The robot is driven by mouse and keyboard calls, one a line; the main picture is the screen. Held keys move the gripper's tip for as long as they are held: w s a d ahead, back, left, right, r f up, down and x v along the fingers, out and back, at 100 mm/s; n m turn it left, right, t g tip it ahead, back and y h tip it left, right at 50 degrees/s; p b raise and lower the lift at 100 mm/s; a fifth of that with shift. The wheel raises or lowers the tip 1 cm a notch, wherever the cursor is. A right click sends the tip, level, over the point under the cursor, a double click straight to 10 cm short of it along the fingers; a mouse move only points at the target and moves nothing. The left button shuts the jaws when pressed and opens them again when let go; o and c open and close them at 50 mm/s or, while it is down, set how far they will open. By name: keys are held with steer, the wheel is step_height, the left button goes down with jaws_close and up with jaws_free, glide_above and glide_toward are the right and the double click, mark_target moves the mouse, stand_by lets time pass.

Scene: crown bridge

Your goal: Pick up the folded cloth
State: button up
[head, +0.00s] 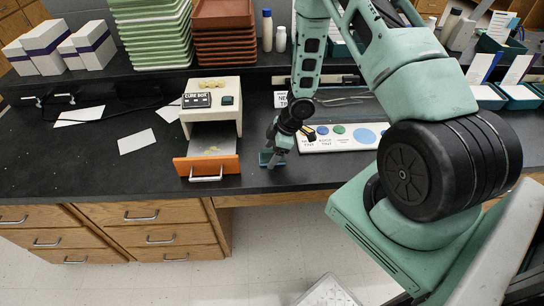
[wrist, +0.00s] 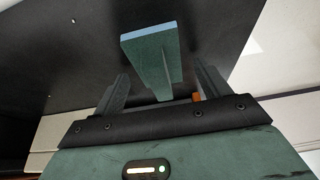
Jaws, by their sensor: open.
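A teal folded cloth (wrist: 150,55) with a light blue edge stands out between the two dark fingers of my gripper (wrist: 161,76) in the wrist view. There are gaps on both sides of it, and its near end lies close to the palm. In the head view my gripper (head: 272,155) points down at the black counter near its front edge. A small teal patch (head: 264,159), which seems to be the cloth, shows at the fingertips, mostly hidden by them. The fingers are apart. I cannot tell whether the cloth touches the counter.
A white box labelled CURE BOX (head: 212,84) with an open orange-fronted drawer (head: 206,166) stands left of my gripper. A white board with coloured discs (head: 345,137) lies to the right. Stacked trays (head: 150,35) stand at the back. The counter's front edge is close.

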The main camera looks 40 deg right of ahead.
steer(key=c, duration=1.1)
steer(key=shift+c, duration=0.3)
step_height(320, 180, up, 10)
steer(key=p, duration=0.2)
steer(key=shift+p, duration=0.4)
